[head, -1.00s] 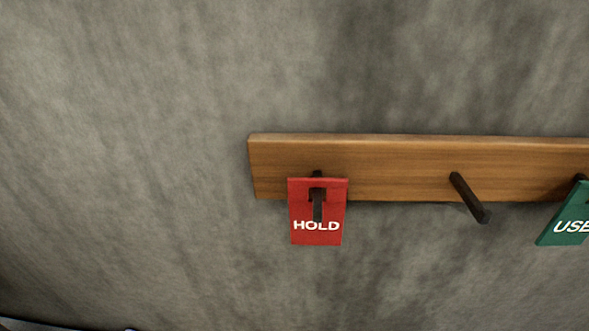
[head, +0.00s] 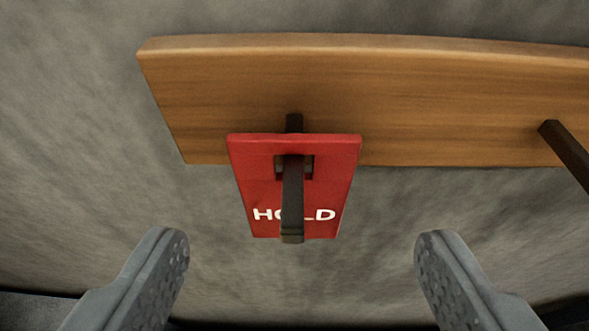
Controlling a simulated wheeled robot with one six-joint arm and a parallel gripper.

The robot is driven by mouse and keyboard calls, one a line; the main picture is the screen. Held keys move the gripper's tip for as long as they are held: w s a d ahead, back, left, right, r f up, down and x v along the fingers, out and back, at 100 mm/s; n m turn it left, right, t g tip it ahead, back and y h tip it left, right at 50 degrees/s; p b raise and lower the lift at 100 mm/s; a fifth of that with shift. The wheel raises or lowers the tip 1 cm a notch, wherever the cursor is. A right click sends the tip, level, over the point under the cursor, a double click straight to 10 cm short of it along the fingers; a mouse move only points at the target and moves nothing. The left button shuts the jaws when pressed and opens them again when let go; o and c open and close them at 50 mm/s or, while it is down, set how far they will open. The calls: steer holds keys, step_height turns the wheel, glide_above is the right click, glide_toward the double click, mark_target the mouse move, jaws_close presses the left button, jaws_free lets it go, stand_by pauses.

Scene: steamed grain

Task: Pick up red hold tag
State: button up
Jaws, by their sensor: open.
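The red hold tag (head: 252,190) hangs on a dark peg (head: 292,205) that passes through the slot near its top. The peg sticks out toward me and covers part of the white word HOLD. The tag hangs at the left part of a wooden board, its top overlapping the board's lower edge. My gripper (head: 302,250) is open and empty. One grey finger is at the lower left of the tag and the other at the lower right, both apart from it.
The wooden board (head: 420,100) is fixed to a rough grey wall (head: 60,180). A second dark peg (head: 566,150) sticks out at the right edge, with nothing on its visible part. The wall below the board is clear around the tag.

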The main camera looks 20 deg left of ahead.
mark_target(294, 208)
steer(key=x, duration=0.5)
steer(key=shift+a+f, duration=0.1)
steer(key=shift+a, duration=0.05)
steer(key=c, duration=1)
steer(key=shift+c, duration=0.2)
